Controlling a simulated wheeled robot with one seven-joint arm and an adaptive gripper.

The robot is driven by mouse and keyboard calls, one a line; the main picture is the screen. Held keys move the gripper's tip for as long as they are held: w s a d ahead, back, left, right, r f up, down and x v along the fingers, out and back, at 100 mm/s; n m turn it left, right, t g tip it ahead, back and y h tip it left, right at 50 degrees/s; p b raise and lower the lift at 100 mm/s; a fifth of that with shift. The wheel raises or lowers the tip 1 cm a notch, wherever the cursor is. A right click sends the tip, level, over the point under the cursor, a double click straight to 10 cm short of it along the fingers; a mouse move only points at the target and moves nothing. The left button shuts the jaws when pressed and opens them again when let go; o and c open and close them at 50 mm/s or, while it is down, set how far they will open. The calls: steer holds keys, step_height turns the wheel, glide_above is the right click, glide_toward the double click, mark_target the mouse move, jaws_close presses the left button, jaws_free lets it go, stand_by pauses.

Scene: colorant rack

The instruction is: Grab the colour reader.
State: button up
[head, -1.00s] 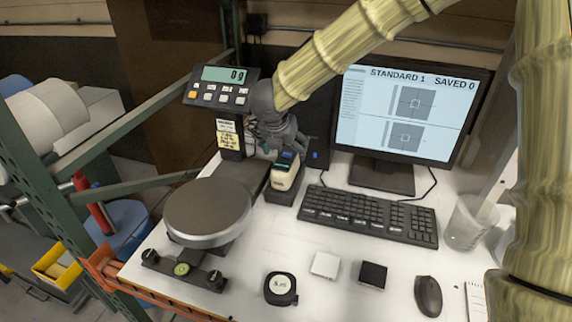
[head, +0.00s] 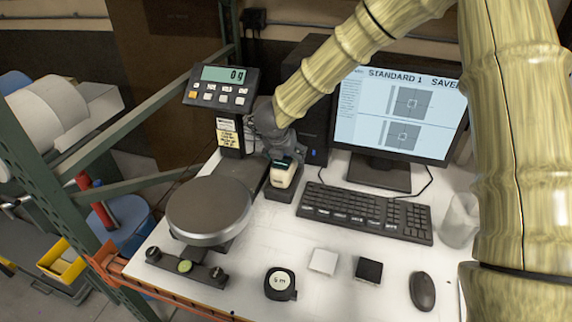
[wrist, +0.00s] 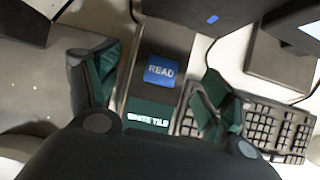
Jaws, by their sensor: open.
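In the wrist view, the reader (wrist: 143,95) shows a blue READ button and a dark green label strip. My gripper (head: 281,152) is right above and behind the reader in the head view. In the wrist view my gripper (wrist: 160,70) is open, with one finger on each side of the reader. Gaps show between the fingers and the reader. The reader's lower part is hidden in the wrist view.
A scale with a round pan (head: 209,208) and a raised display (head: 222,87) stands to the left. A keyboard (head: 365,212) and monitor (head: 398,115) are to the right. A tape measure (head: 280,284), white tile (head: 323,261), black tile (head: 369,270) and mouse (head: 423,291) lie in front.

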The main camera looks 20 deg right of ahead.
steer(key=shift+w+a+f, duration=0.1)
steer(key=c, duration=1.6)
steer(key=shift+r, duration=0.2)
